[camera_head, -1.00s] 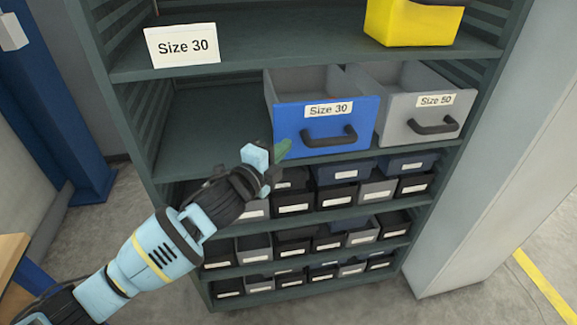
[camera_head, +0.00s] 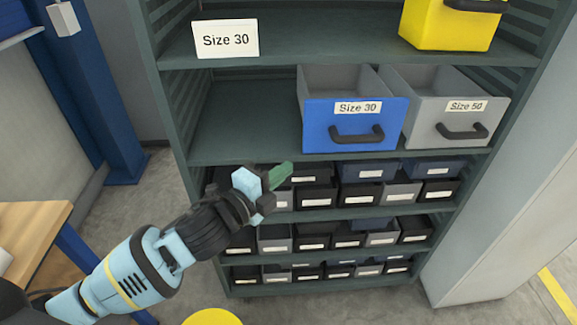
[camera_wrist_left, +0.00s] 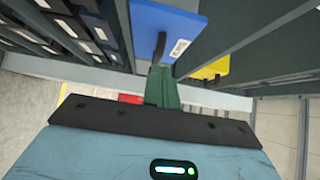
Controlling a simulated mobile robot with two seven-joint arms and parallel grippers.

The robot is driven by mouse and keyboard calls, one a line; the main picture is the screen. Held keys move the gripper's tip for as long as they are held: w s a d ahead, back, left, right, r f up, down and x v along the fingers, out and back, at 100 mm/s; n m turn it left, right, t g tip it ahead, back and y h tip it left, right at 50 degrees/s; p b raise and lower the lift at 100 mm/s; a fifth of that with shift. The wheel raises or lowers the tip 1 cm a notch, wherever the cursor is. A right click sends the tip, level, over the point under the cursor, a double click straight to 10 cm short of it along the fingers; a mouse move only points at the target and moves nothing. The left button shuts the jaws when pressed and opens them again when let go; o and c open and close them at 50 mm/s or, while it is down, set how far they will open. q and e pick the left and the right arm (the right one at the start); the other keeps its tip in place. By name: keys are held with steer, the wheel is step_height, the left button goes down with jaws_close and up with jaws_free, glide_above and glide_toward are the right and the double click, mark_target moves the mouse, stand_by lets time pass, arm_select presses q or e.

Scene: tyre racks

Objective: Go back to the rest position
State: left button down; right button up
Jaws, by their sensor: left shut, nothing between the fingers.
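My left gripper (camera_head: 280,175) is in front of the rack, below and left of the blue drawer marked Size 30 (camera_head: 354,124). Its green fingers are together and hold nothing. In the left wrist view the shut fingers (camera_wrist_left: 162,87) point toward the blue drawer (camera_wrist_left: 165,28), apart from it as far as I can tell. The right gripper is in neither view.
The dark green rack (camera_head: 240,150) holds a grey Size 50 drawer (camera_head: 450,122), a yellow bin (camera_head: 447,28), a Size 30 sign (camera_head: 224,40) and rows of small bins below. A wooden table (camera_head: 30,228) and blue post (camera_head: 98,90) stand left.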

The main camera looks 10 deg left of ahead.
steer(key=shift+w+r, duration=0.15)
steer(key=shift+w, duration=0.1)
arm_select(q)
steer(key=s+a+f+n+g+y+p, duration=0.1)
steer(key=s+f+n, duration=0.5)
steer(key=f, duration=0.3)
steer(key=s+a+f+n+g+y+p, duration=0.1)
steer(key=s+f+n+g+y, duration=0.1)
steer(key=s+f+n, duration=0.45)
steer(key=s+a+f+n+g+y, duration=0.1)
steer(key=s+a+f+n+g, duration=0.1)
steer(key=s+f+n, duration=0.2)
steer(key=s+a+f+n+g+y+p, duration=0.1)
steer(key=s+f+n, duration=0.4)
steer(key=s+f, duration=0.6)
steer(key=s+a+g+y, duration=0.1)
steer(key=s+a, duration=0.1)
steer(key=s, duration=0.6)
steer(key=shift+s+f, duration=0.25)
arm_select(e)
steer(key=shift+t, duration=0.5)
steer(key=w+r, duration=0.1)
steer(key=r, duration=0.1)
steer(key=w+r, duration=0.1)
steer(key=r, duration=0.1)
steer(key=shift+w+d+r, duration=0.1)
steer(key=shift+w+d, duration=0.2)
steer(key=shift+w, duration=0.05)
